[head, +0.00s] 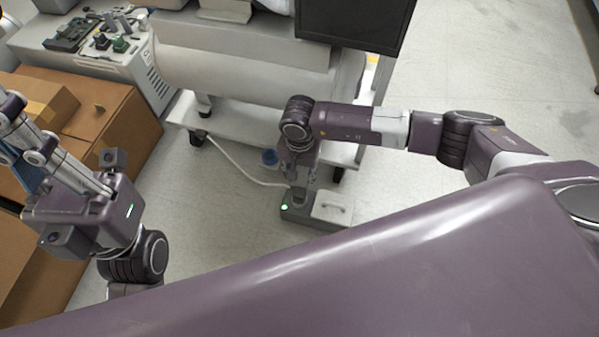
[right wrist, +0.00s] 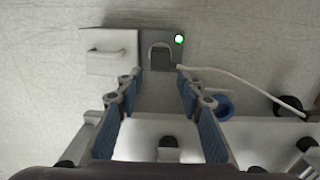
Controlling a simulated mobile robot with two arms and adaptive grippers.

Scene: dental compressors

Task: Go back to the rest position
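My right gripper (head: 302,183) hangs down over a small grey unit (head: 298,212) on the floor. In the right wrist view the fingers of the right gripper (right wrist: 159,84) are spread, with blue pads and nothing between them. The grey unit (right wrist: 160,56) shows just beyond the fingertips, with a lit green light; I cannot tell whether they touch it. My left gripper (head: 30,150) is at the left of the head view, above cardboard boxes. Its fingertips run to the picture's edge, so its opening is unclear.
A white lidded part with a handle (head: 333,207) adjoins the grey unit. A pale hose (head: 238,166) runs to the cart (head: 235,115) behind. A blue round item (head: 269,157) is near the cart. Cardboard boxes (head: 120,125) stand left. Floor (head: 215,215) is clear between.

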